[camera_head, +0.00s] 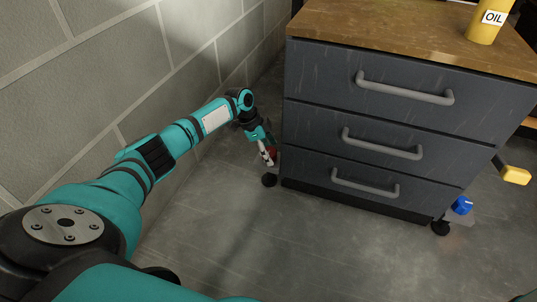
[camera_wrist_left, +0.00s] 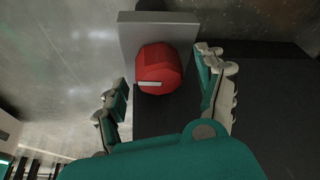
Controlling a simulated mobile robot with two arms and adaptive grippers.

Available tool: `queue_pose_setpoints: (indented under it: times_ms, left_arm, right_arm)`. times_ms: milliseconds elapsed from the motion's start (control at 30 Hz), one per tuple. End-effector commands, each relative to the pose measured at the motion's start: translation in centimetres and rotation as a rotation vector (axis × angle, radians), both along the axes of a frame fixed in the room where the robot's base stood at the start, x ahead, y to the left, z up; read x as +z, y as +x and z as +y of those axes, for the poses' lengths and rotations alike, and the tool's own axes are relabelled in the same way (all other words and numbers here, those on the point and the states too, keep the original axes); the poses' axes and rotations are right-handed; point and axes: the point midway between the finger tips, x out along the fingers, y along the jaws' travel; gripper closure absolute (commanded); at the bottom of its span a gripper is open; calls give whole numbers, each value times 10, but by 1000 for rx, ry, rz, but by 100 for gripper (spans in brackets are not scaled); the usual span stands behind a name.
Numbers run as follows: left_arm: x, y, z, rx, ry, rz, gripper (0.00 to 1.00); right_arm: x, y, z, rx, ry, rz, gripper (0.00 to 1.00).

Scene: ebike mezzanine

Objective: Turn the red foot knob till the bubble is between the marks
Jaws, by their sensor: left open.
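The red foot knob (camera_wrist_left: 160,68) shows in the left wrist view below a grey bracket plate (camera_wrist_left: 130,38), with a white stripe on its face. In the head view a little of the red knob (camera_head: 273,154) shows at the cabinet's lower left corner, mostly behind my gripper. My left gripper (camera_head: 265,152) is open there, low beside the cabinet (camera_head: 365,125). In the left wrist view its fingers stand on either side of the knob, with a gap visible on both sides. No bubble or marks show in either view. My right gripper is not in view.
The dark cabinet has three drawers with grey handles. A yellow oil container (camera_head: 485,25) stands on its wooden top (camera_head: 400,40). A blue knob (camera_head: 462,205) sits at its lower right. A block wall (camera_head: 110,70) runs along the left. The floor in front (camera_head: 300,245) is clear.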

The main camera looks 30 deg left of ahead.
Motion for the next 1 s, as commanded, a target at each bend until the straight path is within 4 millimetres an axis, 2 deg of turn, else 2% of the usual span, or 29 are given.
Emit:
queue_pose_setpoints:
  times_ms: [267, 700, 867, 1000]
  left_arm:
    - [0, 0, 0, 0, 0, -1, 28]
    - [0, 0, 0, 1, 0, 0, 84]
    - [-1, 1, 0, -32, -1, -1, 84]
    - [-3, 3, -1, -161, -3, -1, 84]
  right_arm:
    - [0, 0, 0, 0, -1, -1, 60]
    - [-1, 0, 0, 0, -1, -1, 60]
    - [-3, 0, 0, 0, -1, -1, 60]
    - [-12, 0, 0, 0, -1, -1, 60]
